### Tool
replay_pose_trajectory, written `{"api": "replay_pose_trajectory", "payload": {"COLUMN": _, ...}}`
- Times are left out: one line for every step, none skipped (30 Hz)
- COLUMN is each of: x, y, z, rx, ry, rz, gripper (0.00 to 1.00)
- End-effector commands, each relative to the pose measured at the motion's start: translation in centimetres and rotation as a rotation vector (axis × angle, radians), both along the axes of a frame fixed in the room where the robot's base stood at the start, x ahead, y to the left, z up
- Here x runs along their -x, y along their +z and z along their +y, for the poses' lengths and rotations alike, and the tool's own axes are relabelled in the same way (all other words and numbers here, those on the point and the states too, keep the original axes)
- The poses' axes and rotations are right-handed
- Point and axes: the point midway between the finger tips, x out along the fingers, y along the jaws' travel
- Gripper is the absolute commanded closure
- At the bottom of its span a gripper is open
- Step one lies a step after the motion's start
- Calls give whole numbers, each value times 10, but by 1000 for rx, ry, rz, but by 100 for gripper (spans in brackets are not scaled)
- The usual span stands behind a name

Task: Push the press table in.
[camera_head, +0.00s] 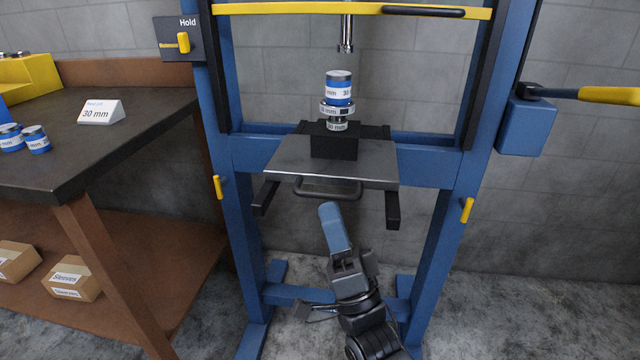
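The press table (290,157) is a flat grey plate that juts out toward me from the blue press frame, over two dark rails. A dark bar handle (328,190) runs along its front edge. A black block (334,146) stands on the plate and bears a stack of ring-shaped parts with a blue and white sleeve (339,88) on top, labelled 30 mm. My gripper (333,222) is in front of the handle and low in the picture, its blue-grey finger pointing up toward it. It looks apart from the handle. I see it edge-on, so the finger gap is hidden.
The blue press frame (222,110) has posts on both sides. The press ram (346,35) hangs above the stack. A yellow-handled lever (605,95) sticks out at right. A workbench (120,140) with a 30 mm sign (100,112) and sleeves stands at left.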

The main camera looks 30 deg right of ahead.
Motion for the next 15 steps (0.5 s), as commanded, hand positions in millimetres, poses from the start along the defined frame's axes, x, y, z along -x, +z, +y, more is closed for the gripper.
{"api": "replay_pose_trajectory", "payload": {"x": -6, "y": 9, "z": 0, "rx": 0, "ry": 0, "rz": -2, "gripper": 77}}
{"api": "replay_pose_trajectory", "payload": {"x": -9, "y": 13, "z": 0, "rx": -1, "ry": 0, "rz": -3, "gripper": 77}}
{"api": "replay_pose_trajectory", "payload": {"x": -13, "y": 18, "z": 0, "rx": -1, "ry": 1, "rz": -4, "gripper": 77}}
{"api": "replay_pose_trajectory", "payload": {"x": -16, "y": 21, "z": 0, "rx": -1, "ry": 0, "rz": -3, "gripper": 77}}
{"api": "replay_pose_trajectory", "payload": {"x": -19, "y": 24, "z": 0, "rx": -2, "ry": 0, "rz": -2, "gripper": 77}}
{"api": "replay_pose_trajectory", "payload": {"x": -23, "y": 29, "z": 0, "rx": -1, "ry": 0, "rz": -3, "gripper": 77}}
{"api": "replay_pose_trajectory", "payload": {"x": -25, "y": 31, "z": 0, "rx": -1, "ry": 0, "rz": -3, "gripper": 77}}
{"api": "replay_pose_trajectory", "payload": {"x": -28, "y": 34, "z": 0, "rx": -2, "ry": 0, "rz": -2, "gripper": 77}}
{"api": "replay_pose_trajectory", "payload": {"x": -30, "y": 37, "z": 0, "rx": -1, "ry": 0, "rz": 0, "gripper": 77}}
{"api": "replay_pose_trajectory", "payload": {"x": -32, "y": 39, "z": 0, "rx": -2, "ry": 0, "rz": -2, "gripper": 77}}
{"api": "replay_pose_trajectory", "payload": {"x": -33, "y": 41, "z": 0, "rx": -2, "ry": 0, "rz": -2, "gripper": 77}}
{"api": "replay_pose_trajectory", "payload": {"x": -35, "y": 42, "z": 0, "rx": -2, "ry": 0, "rz": -2, "gripper": 77}}
{"api": "replay_pose_trajectory", "payload": {"x": -36, "y": 43, "z": 0, "rx": -3, "ry": 0, "rz": -1, "gripper": 77}}
{"api": "replay_pose_trajectory", "payload": {"x": -37, "y": 44, "z": 0, "rx": -2, "ry": 1, "rz": 0, "gripper": 77}}
{"api": "replay_pose_trajectory", "payload": {"x": -37, "y": 44, "z": 0, "rx": -2, "ry": 1, "rz": 0, "gripper": 77}}
